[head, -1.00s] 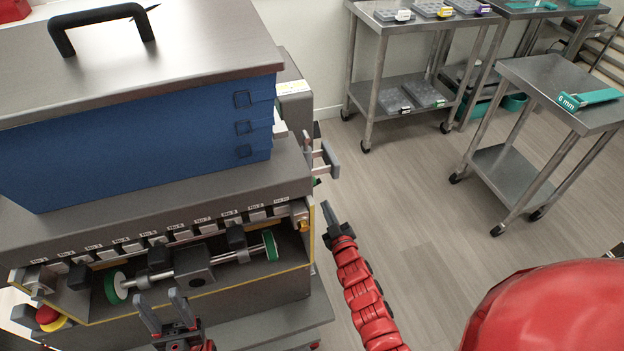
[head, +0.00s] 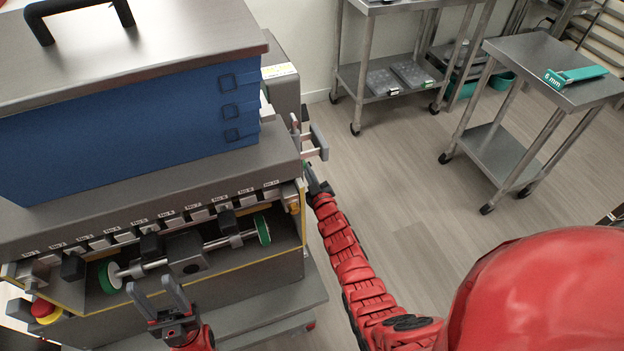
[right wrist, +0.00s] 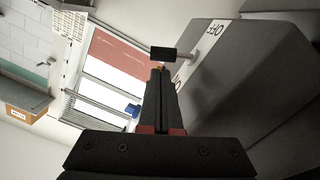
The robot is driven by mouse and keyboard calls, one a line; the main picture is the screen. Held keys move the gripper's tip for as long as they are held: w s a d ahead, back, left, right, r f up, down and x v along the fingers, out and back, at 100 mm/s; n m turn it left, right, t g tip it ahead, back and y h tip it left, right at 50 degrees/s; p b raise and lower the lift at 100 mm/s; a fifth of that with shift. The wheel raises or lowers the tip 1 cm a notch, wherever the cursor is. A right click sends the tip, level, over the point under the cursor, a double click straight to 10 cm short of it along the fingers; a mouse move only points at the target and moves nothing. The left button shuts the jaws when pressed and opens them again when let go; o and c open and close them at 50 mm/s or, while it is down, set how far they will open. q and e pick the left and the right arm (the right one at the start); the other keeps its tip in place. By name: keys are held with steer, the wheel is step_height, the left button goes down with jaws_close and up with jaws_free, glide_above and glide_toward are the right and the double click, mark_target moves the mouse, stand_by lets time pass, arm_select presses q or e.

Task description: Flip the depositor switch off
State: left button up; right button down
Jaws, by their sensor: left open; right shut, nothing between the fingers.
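The depositor (head: 60,227) is a large grey machine with a blue hopper (head: 130,130), at the left of the head view. In the right wrist view, a black switch knob (right wrist: 164,53) on a short metal stem sticks out from a grey panel (right wrist: 225,80). The panel has an "OFF" label (right wrist: 214,29) and a second label partly hidden by my fingers. My right gripper (right wrist: 158,72) is shut and empty, its tips just below the knob; contact is unclear. It also shows in the head view (head: 314,180) beside the depositor's right side. My left gripper (head: 158,291) is open and empty before the depositor's front.
A red and yellow emergency button (head: 44,311) is at the front left corner. A metal bracket (head: 315,142) sticks out from the depositor's right side. A steel cart (head: 540,62) with a teal tool (head: 575,76) stands at the right. Floor between is clear.

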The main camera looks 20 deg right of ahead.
steer(key=shift+w, duration=0.5)
steer(key=shift+d+f+m+p, duration=0.15)
steer(key=shift+d+m+p, duration=0.15)
steer(key=shift+m+p, duration=0.6)
steer(key=f+m, duration=0.1)
steer(key=m, duration=0.2)
steer(key=d+f+m+p, duration=0.1)
steer(key=m, duration=0.1)
steer(key=shift+d+f+m+y, duration=0.2)
steer(key=shift+m+y, duration=0.1)
steer(key=shift+m, duration=0.1)
steer(key=shift+a, duration=0.1)
